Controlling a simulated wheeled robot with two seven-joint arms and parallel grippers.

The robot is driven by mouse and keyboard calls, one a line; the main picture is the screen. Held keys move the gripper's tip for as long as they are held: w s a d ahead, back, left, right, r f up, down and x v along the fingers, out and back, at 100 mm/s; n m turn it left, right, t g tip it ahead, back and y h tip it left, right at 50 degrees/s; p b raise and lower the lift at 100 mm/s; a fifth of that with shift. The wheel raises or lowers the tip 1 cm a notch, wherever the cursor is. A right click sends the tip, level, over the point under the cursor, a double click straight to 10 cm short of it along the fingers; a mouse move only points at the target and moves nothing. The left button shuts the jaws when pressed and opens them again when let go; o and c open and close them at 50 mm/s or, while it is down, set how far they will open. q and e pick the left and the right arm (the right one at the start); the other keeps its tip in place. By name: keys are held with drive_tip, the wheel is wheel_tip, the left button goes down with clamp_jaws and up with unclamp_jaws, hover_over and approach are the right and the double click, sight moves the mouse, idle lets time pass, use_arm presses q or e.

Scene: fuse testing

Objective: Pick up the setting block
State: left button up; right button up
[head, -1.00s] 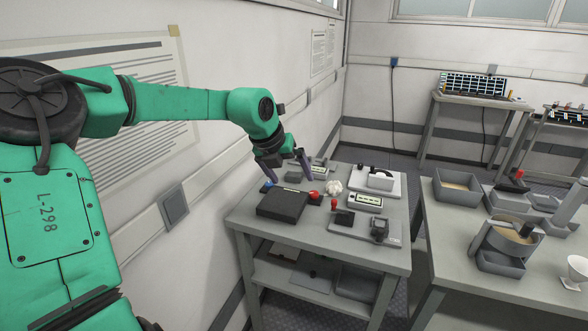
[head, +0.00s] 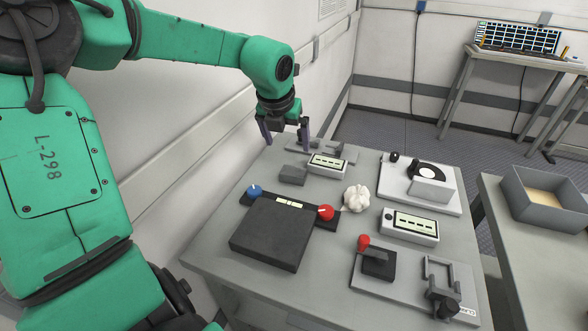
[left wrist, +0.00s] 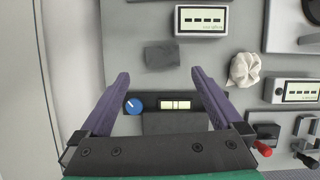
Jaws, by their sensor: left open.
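A small dark grey block (head: 293,173), which I take to be the setting block, lies on the grey table. It also shows in the left wrist view (left wrist: 160,55), just beyond the fingertips and between their lines. My left gripper (head: 285,141) is open and empty, its fingers pointing down at the table's far left side. In the left wrist view its two purple-grey fingers (left wrist: 160,75) are wide apart. The block is not between the fingertips, and the height of the gripper above the table is hard to tell. My right gripper is not in view.
A black box (head: 270,235) with a blue knob (head: 254,191) and a red knob (head: 325,212) stands near the block. A display meter (head: 327,164) is just behind it. A crumpled white cloth (head: 356,198) and a red-handled fixture (head: 378,262) lie to the right.

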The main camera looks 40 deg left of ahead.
use_arm(q)
drive_tip(key=p, duration=0.1)
approach(294, 171)
drive_tip(key=f, duration=0.1)
drive_tip(key=p+x, duration=0.2)
drive_tip(key=x, duration=0.5)
drive_tip(key=shift+a+f, duration=0.1)
drive_tip(key=shift+f, duration=0.05)
drive_tip(key=shift+w+a+f, duration=0.15)
drive_tip(key=shift+w+f, duration=0.1)
drive_tip(key=shift+f, duration=0.25)
drive_tip(key=shift+r, duration=0.1)
drive_tip(key=c, duration=1.4)
drive_tip(key=shift+r, duration=0.1)
clamp_jaws()
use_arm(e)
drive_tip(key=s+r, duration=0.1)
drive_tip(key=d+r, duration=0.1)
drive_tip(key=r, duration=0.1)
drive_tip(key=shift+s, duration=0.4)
use_arm(q)
drive_tip(key=shift+w, duration=0.1)
